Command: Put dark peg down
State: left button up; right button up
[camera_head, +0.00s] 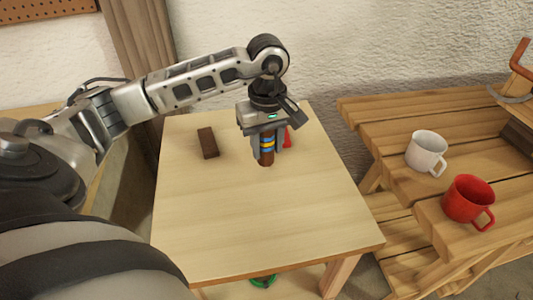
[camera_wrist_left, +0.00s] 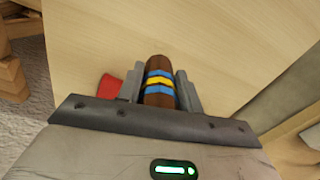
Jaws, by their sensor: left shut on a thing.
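A dark brown peg with blue and yellow bands (camera_head: 267,158) is held upright between the fingers of my left gripper (camera_head: 268,148) over the far part of the light wooden table (camera_head: 250,220). The banded peg also shows in the left wrist view (camera_wrist_left: 159,85), with a grey finger on each side. I cannot tell whether its lower end touches the table. A plain dark brown block (camera_head: 208,142) lies on the table to the left of the gripper. My right gripper is not in view.
A red object (camera_head: 287,138) is partly hidden just behind the left gripper. At right, a slatted wooden stand (camera_head: 390,135) carries a white mug (camera_head: 427,152) and a red mug (camera_head: 468,199). The front and middle of the table are clear. A green item (camera_head: 263,281) is below the tabletop.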

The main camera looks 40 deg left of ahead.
aim_at(267, 156)
pick_arm(q)
jog(key=shift+w+a+f, duration=0.15)
jog(key=shift+f, duration=0.15)
notch_tip(267, 156, down, 3)
jog(key=shift+a+f+p, duration=0.1)
jog(key=shift+f+p, duration=0.05)
jog(key=shift+p, duration=0.25)
jog(key=shift+w, duration=0.1)
jog(key=shift+f, duration=0.25)
jog(key=o, duration=1)
jog(key=shift+r, duration=0.1)
